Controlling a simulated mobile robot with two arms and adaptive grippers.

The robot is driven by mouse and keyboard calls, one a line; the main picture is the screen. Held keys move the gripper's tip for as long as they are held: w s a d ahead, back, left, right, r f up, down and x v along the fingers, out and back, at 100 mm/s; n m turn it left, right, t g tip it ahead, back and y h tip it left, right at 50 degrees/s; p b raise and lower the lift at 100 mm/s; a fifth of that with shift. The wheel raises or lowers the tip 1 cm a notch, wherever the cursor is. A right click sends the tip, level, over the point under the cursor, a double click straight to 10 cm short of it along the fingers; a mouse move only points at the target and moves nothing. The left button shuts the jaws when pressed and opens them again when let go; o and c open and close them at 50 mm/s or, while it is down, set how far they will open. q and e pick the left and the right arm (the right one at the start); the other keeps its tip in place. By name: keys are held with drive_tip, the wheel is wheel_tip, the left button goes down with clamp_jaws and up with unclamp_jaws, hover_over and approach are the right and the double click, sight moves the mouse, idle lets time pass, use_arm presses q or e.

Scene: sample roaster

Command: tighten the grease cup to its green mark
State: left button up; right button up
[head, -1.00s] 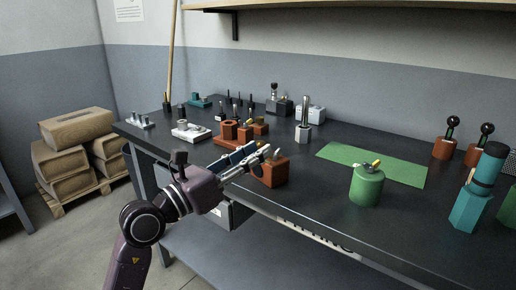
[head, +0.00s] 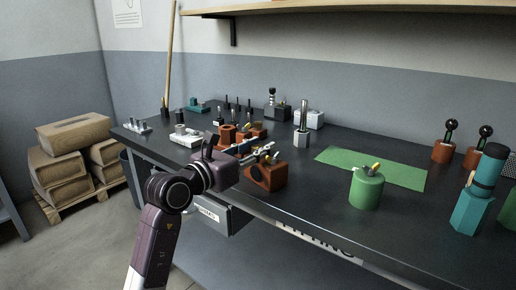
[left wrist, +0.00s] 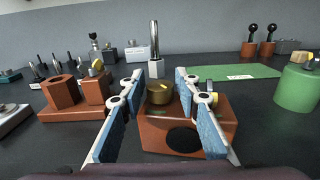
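The block also shows in the head view (head: 265,178) near the bench's front edge. My left gripper (left wrist: 159,82) is open, its blue-padded fingers spread on either side of the cup, with a gap visible on both sides. In the head view the left gripper (head: 262,151) hides the cup. My right gripper is in neither view.
Another red-brown fixture (left wrist: 69,101) stands left of the block. A metal post on a grey base (head: 302,132) stands behind it. To the right are a green mat (head: 400,175), a green canister (head: 366,190) and a teal bottle (head: 470,208).

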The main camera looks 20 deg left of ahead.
use_arm(q)
clamp_jaws()
drive_tip(key=shift+a+m+h, duration=0.1)
drive_tip(key=shift+m+h, duration=0.2)
